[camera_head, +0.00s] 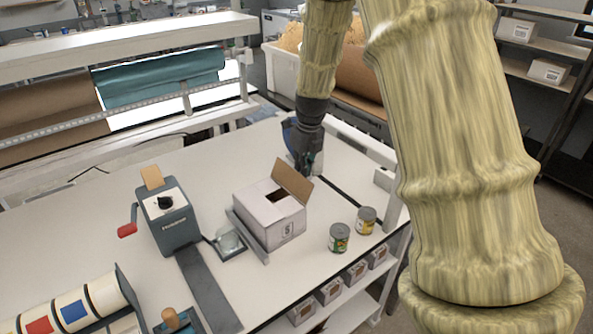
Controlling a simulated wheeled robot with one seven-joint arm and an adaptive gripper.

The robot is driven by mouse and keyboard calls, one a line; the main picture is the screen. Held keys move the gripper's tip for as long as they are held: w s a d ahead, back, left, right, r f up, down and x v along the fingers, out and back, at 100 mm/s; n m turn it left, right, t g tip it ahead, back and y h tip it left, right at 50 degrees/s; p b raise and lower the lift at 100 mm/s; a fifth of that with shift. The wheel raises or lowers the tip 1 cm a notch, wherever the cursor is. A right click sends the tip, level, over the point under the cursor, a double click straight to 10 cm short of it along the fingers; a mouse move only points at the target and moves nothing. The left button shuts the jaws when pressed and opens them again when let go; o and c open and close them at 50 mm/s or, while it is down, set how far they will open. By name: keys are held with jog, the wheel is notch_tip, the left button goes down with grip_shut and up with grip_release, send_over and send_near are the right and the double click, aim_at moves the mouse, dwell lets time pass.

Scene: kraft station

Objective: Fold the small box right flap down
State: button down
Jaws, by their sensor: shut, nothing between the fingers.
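The small box (273,222) stands on the white table, a pale carton with a dark mark on its front face. One brown flap (293,180) stands up at its back right edge, tilted outward. The other top panels look folded down, with a dark opening left beside the raised flap. My gripper (309,165) is shut and empty, just behind the raised flap. The flap is close in front of its fingertips, and I cannot tell whether they touch.
Two cans, one green-labelled (339,238) and one yellow-labelled (366,221), stand right of the box. A grey dispenser (168,213) with a red-handled crank stands to its left. A grey metal bracket (247,238) runs along the box's left side. Small cartons (331,290) sit on the shelf below.

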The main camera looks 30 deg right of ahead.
jog(key=shift+s+a+r+p, duration=0.15)
jog(key=shift+a+p, duration=0.3)
jog(key=shift+a, duration=1.05)
jog(key=shift+s+a+r+p, duration=0.1)
jog(key=shift+s+a+p, duration=0.25)
jog(key=shift+a, duration=1.15)
jog(key=shift+w, duration=0.1)
jog(key=shift+f, duration=0.1)
jog(key=a, duration=0.1)
jog(key=a+f+p, duration=0.1)
jog(key=a, duration=0.1)
jog(key=shift+f, duration=0.1)
